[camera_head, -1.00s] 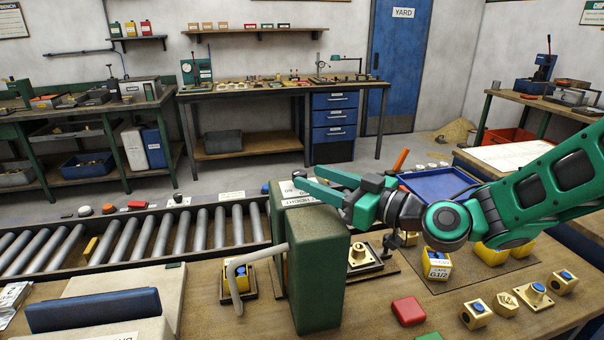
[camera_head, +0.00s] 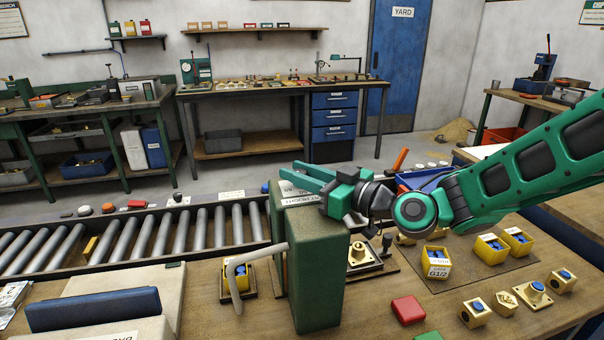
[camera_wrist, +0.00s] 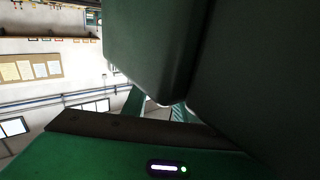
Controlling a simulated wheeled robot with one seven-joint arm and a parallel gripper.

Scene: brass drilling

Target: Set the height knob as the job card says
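The green drilling machine (camera_head: 316,265) stands on the bench in the middle of the head view. A white label on it (camera_head: 300,200) is partly covered by my gripper, and its lettering is only partly legible. The height knob cannot be made out; it may be hidden behind the machine or my gripper. My gripper (camera_head: 290,172) is at the machine's top, its two green fingers apart and pointing left. Nothing is clearly held. In the wrist view, dark green surfaces fill much of the picture, with finger parts (camera_wrist: 150,108) showing near the middle. No readable job card can be picked out.
A roller conveyor (camera_head: 180,234) runs behind the bench at left. A grey lever (camera_head: 236,275) and a yellow part in a holder stand left of the machine. A brass part sits on a plate (camera_head: 362,262) to its right. Yellow G1/2 box (camera_head: 437,264), red block (camera_head: 408,310) and brass parts lie at right.

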